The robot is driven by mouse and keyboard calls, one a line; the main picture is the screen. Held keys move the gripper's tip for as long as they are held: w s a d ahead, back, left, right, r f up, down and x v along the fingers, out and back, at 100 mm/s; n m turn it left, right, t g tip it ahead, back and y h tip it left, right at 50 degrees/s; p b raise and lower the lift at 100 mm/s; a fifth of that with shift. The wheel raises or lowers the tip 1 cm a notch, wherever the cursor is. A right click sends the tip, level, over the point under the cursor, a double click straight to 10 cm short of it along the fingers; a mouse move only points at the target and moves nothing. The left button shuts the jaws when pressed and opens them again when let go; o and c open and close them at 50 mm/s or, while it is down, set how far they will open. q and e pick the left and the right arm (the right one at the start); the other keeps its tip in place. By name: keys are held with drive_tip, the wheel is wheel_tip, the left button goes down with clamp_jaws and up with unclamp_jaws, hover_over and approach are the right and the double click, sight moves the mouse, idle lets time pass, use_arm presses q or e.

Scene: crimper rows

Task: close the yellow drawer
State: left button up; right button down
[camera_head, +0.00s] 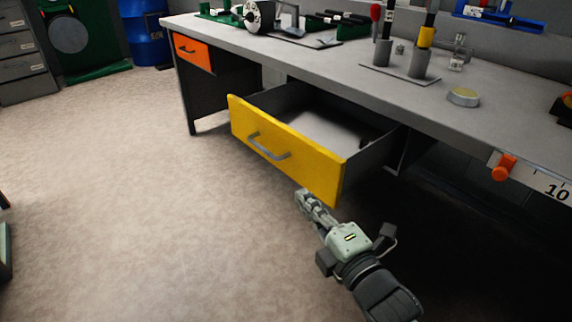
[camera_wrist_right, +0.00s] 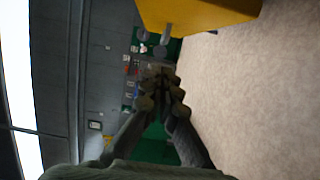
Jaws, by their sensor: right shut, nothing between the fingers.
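The yellow drawer (camera_head: 285,148) is pulled well out from under the grey workbench, with a grey handle (camera_head: 268,149) on its front. Its inside shows a pale bottom and a small dark item at the right. My right gripper (camera_head: 302,198) is shut and empty, just in front of and below the drawer's right front corner. Whether it touches the drawer cannot be told. In the right wrist view the gripper's fingers (camera_wrist_right: 162,78) are together, and part of the yellow drawer (camera_wrist_right: 200,12) shows at the top. My left gripper is not in view.
The grey workbench (camera_head: 340,62) carries tools, a post stand (camera_head: 400,74) and a round yellow-topped tin (camera_head: 463,97). An orange drawer (camera_head: 193,51) sits shut at the left. An orange knob (camera_head: 503,167) is on the bench's front edge.

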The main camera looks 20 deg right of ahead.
sight(300, 166)
drive_tip(key=shift+w+d, duration=0.5)
drive_tip(key=shift+w, duration=1.25)
drive_tip(key=shift+w+d, duration=0.5)
drive_tip(key=shift+w, duration=1.3)
drive_tip(key=shift+w+d, duration=0.5)
drive_tip(key=shift+w, duration=1.25)
